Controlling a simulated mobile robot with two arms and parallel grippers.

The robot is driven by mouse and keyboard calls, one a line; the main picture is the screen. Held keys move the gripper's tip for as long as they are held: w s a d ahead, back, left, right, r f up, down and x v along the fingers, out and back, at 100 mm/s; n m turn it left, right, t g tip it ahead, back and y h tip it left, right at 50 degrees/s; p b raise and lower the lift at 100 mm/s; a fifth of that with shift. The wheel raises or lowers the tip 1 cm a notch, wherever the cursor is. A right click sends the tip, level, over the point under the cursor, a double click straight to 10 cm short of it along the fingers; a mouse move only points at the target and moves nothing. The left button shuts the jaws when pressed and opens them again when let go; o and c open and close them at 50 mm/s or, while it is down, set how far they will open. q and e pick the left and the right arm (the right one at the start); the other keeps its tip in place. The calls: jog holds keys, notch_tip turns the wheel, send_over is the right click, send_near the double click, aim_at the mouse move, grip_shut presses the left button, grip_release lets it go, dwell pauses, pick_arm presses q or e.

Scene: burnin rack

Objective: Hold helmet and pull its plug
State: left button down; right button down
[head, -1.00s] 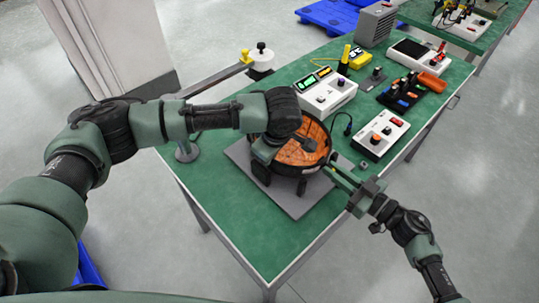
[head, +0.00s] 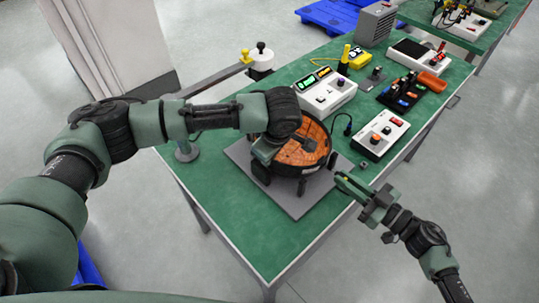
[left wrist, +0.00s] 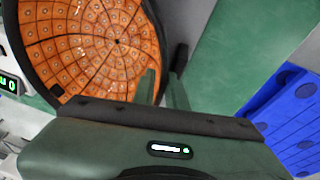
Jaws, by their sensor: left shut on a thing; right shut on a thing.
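The helmet (head: 313,157) is a dark bowl with an orange gridded lining, open side up on a grey plate (head: 296,207). It also shows in the left wrist view (left wrist: 100,40). My left gripper (head: 268,153) is shut on the helmet's near-left rim; its fingers are largely hidden by my wrist in the head view. My right gripper (head: 342,178) is right of the helmet, apart from it, above the table's right edge. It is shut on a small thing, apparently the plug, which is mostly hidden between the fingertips.
A white box with red and orange buttons (head: 381,136) and a small dark block (head: 363,165) lie near the right gripper. A black lead end (head: 348,129) is behind the helmet. A white display unit (head: 325,93) stands farther back. The green table's (head: 250,238) front corner is clear.

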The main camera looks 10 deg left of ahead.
jog(key=shift+v, duration=1)
pick_arm(q)
jog(key=c, duration=1.3)
grip_release()
jog(key=shift+c, duration=0.2)
